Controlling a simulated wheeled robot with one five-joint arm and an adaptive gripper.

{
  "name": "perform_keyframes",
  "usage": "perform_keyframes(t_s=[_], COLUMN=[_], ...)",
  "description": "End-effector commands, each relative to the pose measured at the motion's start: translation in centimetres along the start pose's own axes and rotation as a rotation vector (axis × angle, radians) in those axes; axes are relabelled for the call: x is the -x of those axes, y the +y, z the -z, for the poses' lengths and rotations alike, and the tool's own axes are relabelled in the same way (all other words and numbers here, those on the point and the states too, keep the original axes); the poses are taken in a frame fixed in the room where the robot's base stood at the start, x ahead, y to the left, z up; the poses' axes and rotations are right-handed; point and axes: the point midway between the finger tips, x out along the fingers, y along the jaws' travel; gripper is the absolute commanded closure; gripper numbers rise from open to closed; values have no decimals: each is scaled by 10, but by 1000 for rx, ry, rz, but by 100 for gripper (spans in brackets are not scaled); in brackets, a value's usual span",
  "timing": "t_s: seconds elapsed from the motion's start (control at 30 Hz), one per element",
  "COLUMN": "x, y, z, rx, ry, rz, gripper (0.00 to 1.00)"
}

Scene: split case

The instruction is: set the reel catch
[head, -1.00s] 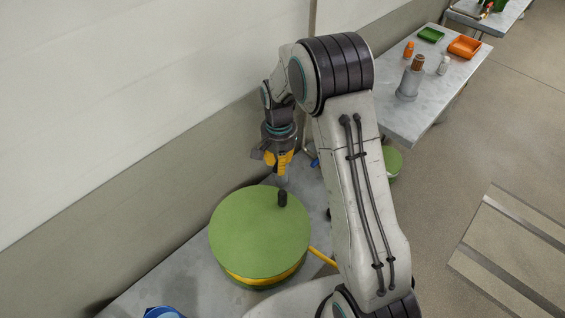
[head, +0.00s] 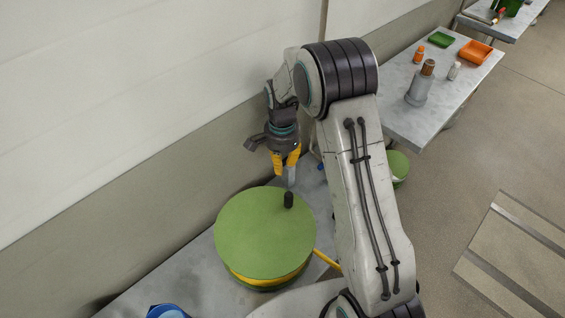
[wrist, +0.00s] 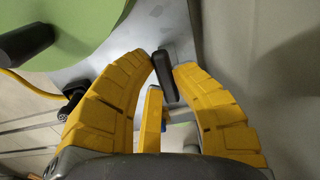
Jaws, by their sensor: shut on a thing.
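The reel is a round green drum (head: 262,235) with yellow hose (head: 268,283) wound under its top disc. It lies on a grey table, and a black knob (head: 289,200) stands on its top near the far edge. My gripper (head: 287,163) is behind the reel with its yellow fingers pointing down. In the wrist view my gripper (wrist: 167,65) is shut on a dark lever (wrist: 165,77), which seems to be the catch. A light grey piece (head: 292,177) shows under the fingers. The green disc (wrist: 60,30) and knob (wrist: 25,40) are at upper left there, apart from the fingers.
A wall runs close behind the gripper. A blue bowl (head: 166,312) is at the lower edge.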

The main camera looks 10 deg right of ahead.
Motion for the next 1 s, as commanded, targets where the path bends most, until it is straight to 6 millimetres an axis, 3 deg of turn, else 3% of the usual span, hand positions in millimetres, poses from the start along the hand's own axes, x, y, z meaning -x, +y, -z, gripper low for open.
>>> perform_keyframes(t_s=[0.27, 0.3, 0.57, 0.87, 1.0], x=[-2, -1, -1, 2, 13], y=[1, 0, 0, 0, -1], z=[0, 0, 0, 0, 0], rx=[-2, -2, -1, 0, 0], ry=[-1, -1, 0, 0, 1], rz=[-3, -2, -1, 1, 2], gripper=[100, 73, 50, 50, 50])
